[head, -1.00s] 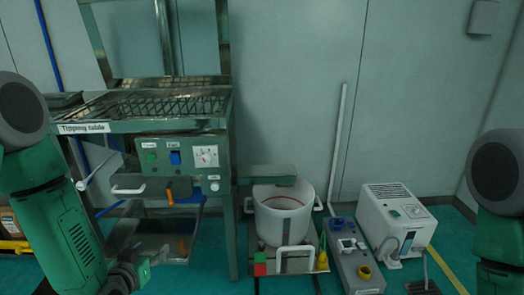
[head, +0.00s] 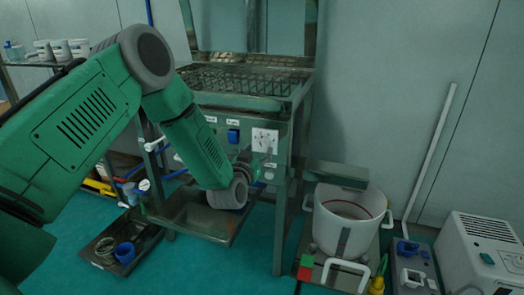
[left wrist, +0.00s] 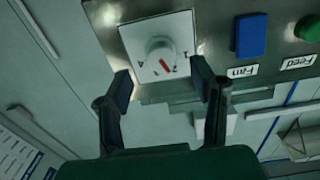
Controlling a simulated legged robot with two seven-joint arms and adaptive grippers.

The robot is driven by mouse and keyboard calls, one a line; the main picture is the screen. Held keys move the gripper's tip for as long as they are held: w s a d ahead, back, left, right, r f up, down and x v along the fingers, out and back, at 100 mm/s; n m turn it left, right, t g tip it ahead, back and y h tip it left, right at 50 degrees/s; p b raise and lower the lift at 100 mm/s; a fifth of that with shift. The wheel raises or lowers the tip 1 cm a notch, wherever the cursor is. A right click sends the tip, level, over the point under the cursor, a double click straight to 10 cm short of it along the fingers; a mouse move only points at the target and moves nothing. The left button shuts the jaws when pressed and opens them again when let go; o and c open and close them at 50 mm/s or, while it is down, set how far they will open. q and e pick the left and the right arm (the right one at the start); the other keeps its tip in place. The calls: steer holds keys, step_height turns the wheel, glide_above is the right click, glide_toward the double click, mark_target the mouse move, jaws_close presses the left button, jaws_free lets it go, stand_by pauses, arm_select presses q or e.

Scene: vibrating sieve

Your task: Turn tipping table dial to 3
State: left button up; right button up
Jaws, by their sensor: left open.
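The tipping table (head: 303,92) is a metal frame with a mesh top. On its front panel is a white square dial plate (head: 265,140) with a round knob. In the left wrist view the white dial knob (left wrist: 160,54) appears upside down, with a red mark pointing down and right. Numbers 1 and 4 are readable; the number at the mark is unclear. My left gripper (left wrist: 162,80) is open, with its fingers apart near the dial plate's lower corners and nothing between them. In the head view my left arm hides part of the panel.
A blue Fan button (left wrist: 251,35) and a green Feed button (left wrist: 308,28) sit beside the dial. A white bucket (head: 340,235) and a white machine (head: 488,250) stand to the right.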

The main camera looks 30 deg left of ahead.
mark_target(262, 146)
arm_select(q)
steer(key=w, duration=0.2)
steer(key=shift+w+d+r, duration=0.15)
steer(key=shift+w+d, duration=0.1)
steer(key=shift+w, duration=0.05)
steer(key=shift+w+a+f+b, duration=0.2)
steer(key=shift+w+a+b, duration=0.2)
steer(key=shift+w+a, duration=0.45)
steer(key=shift+s+a+f, duration=0.15)
steer(key=shift+a, duration=0.35)
steer(key=shift+d, duration=0.45)
steer(key=c, duration=0.9)
steer(key=shift+d+r, duration=0.25)
steer(key=shift+d, duration=0.15)
steer(key=shift+c, duration=1.1)
steer(key=shift+a, duration=0.4)
arm_select(e)
steer(key=shift+f, duration=0.55)
arm_select(q)
steer(key=shift+d, duration=0.15)
arm_select(e)
steer(key=shift+d, duration=0.15)
